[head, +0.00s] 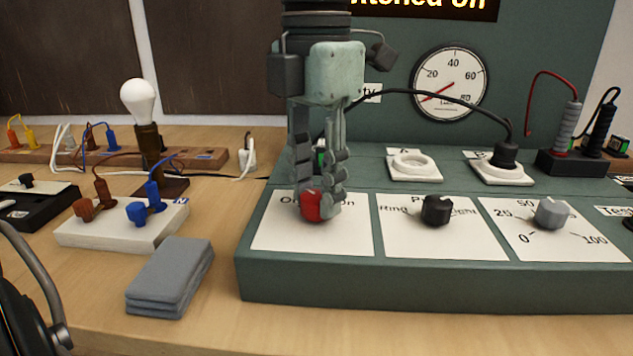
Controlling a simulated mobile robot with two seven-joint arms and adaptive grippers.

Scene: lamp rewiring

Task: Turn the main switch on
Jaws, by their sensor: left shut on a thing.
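The main switch is a red knob (312,207) on the white left panel of the green console (420,286). The panel's lettering is partly covered by my gripper. My left gripper (320,203) comes down from above with its fingers around the red knob, shut on it. A sign (430,6) at the top of the console's back board reads "...itched On", its start hidden behind my arm. A round gauge (449,83) with a red needle sits on the back board.
Right of the red knob are a black knob (436,210) and a grey knob (552,212). A black plug (505,153) sits in a socket. The table front is clear.

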